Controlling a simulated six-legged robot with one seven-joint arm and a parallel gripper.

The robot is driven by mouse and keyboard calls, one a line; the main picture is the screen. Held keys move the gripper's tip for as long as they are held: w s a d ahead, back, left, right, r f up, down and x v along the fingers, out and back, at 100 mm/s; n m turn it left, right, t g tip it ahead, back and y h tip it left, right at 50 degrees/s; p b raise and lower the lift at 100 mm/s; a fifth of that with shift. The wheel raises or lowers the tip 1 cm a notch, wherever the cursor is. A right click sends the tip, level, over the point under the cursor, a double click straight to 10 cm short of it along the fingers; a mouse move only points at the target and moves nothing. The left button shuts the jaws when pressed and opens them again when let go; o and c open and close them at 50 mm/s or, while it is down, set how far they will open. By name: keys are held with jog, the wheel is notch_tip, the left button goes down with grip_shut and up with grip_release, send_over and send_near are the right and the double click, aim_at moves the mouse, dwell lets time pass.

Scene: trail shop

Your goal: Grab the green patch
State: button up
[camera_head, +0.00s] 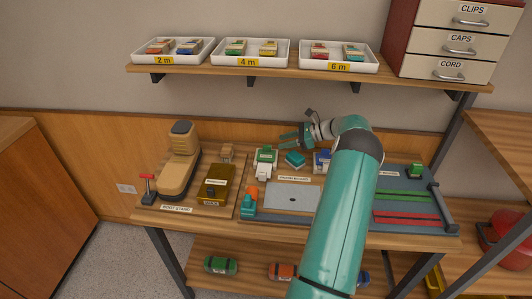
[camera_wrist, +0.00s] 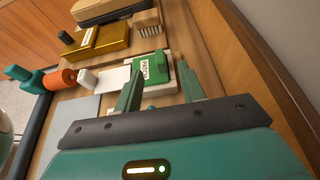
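A green block with a white label (camera_wrist: 155,70) that seems to read "PATCH" sits on the bench in the wrist view, with a white piece beside it. It also shows in the head view as a green and white item (camera_head: 265,156), left of the teal block. My gripper (camera_head: 285,141) is above the back of the bench, to the right of this item. In the wrist view my gripper (camera_wrist: 160,67) has its two fingers apart, nothing held, with the green block visible between and beyond the tips.
A teal block (camera_head: 294,159) and a blue and white item (camera_head: 322,160) stand nearby. A grey mat (camera_head: 292,196), a gold box (camera_head: 216,186) and a boot form (camera_head: 178,165) share the bench. A wall shelf (camera_head: 300,73) with trays is above; the wall is close behind.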

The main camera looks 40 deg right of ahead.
aim_at(267, 146)
jog(key=x, duration=0.5)
jog(key=shift+w+a, duration=0.15)
jog(key=shift+a, duration=0.05)
grip_shut()
